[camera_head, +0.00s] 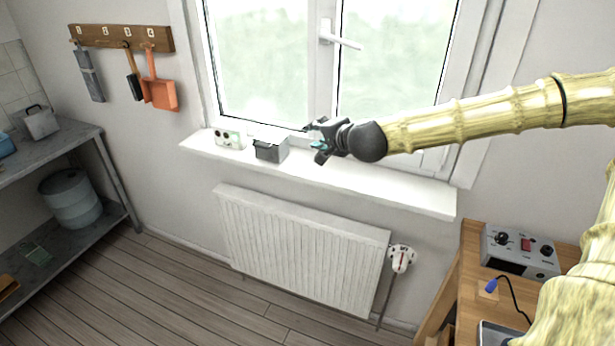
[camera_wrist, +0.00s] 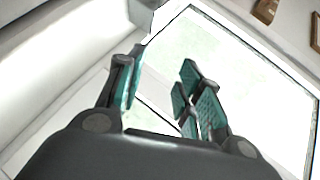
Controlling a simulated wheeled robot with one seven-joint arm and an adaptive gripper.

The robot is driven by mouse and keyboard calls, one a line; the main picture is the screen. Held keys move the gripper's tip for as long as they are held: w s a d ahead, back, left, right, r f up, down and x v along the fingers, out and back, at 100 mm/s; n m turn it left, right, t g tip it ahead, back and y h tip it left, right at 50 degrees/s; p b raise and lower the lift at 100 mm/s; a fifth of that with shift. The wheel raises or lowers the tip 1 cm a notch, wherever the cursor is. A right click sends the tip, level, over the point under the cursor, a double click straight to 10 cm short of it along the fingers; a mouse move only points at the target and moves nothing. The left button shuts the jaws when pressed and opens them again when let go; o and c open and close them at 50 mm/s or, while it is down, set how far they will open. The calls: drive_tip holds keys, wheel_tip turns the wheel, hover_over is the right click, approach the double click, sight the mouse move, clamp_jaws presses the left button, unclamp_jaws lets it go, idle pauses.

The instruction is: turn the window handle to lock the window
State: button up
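The white window handle (camera_head: 340,38) is on the middle frame of the window (camera_head: 270,60) in the head view. Its lever points to the right and slightly down, roughly level. My gripper (camera_head: 315,142) is well below the handle, just above the window sill, and apart from the handle. The wrist view shows my gripper (camera_wrist: 163,62) with its teal-padded fingers spread and nothing between them. Bright window glass (camera_wrist: 245,85) lies beyond the fingers. The handle does not show in the wrist view.
A grey box (camera_head: 271,148) and a white socket-like block (camera_head: 228,139) stand on the window sill (camera_head: 400,190), left of my gripper. A radiator (camera_head: 300,250) hangs below. A wooden table (camera_head: 450,275) with a control box (camera_head: 520,250) is at right. Space before the upper window is clear.

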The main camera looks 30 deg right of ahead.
drive_tip(key=s+a+f+n+g, duration=0.2)
drive_tip(key=a+f, duration=0.2)
drive_tip(key=f, duration=0.6)
drive_tip(key=shift+s+a+f+n, duration=0.2)
drive_tip(key=shift+a+f+n, duration=0.05)
drive_tip(key=shift+f+n, duration=0.1)
drive_tip(key=shift+c, duration=0.2)
